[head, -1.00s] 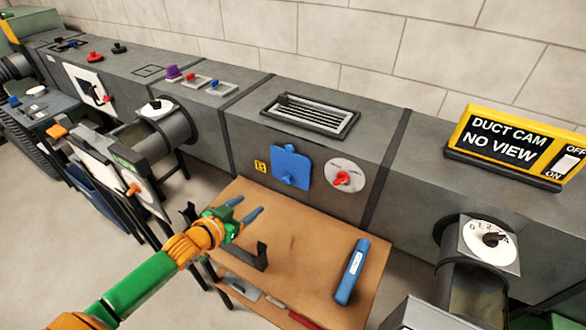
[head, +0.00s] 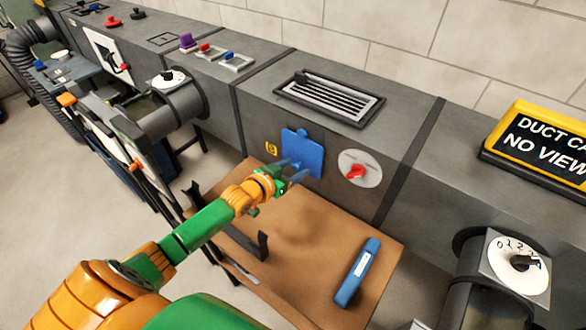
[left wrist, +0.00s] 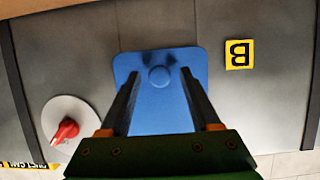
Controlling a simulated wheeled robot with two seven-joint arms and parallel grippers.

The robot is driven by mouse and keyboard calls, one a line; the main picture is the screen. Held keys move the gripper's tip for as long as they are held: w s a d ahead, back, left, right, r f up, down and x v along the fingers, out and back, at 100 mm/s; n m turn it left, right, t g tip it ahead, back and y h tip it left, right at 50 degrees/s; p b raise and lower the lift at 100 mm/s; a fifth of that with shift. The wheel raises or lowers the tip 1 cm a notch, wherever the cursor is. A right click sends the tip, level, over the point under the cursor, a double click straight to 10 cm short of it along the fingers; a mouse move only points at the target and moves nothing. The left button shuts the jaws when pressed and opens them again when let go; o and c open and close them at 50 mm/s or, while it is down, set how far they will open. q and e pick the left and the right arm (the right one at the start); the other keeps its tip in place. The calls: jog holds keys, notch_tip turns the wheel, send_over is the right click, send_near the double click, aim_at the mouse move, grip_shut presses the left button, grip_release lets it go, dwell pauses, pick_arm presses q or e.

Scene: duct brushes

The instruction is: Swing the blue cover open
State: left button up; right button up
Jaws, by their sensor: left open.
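The blue cover (head: 304,150) is a flat plate on the front face of the grey duct, and it lies flat against it. In the left wrist view the blue cover (left wrist: 160,110) has a round knob (left wrist: 159,76) near its far edge. My left gripper (head: 296,174) is open and empty in front of the cover's lower part. In the left wrist view its two fingers (left wrist: 158,82) point at the cover, one on each side of the knob's line. I cannot tell whether they touch the cover. My right gripper is out of view.
A red knob on a white disc (head: 359,169) is right of the cover, and a yellow label (head: 271,148) is left of it. A brown table (head: 310,235) stands below with a blue box (head: 357,272) and a dark bracket (head: 262,246) on it. A grille (head: 330,97) tops the duct.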

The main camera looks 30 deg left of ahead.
pick_arm(q)
grip_shut()
dwell(1.3)
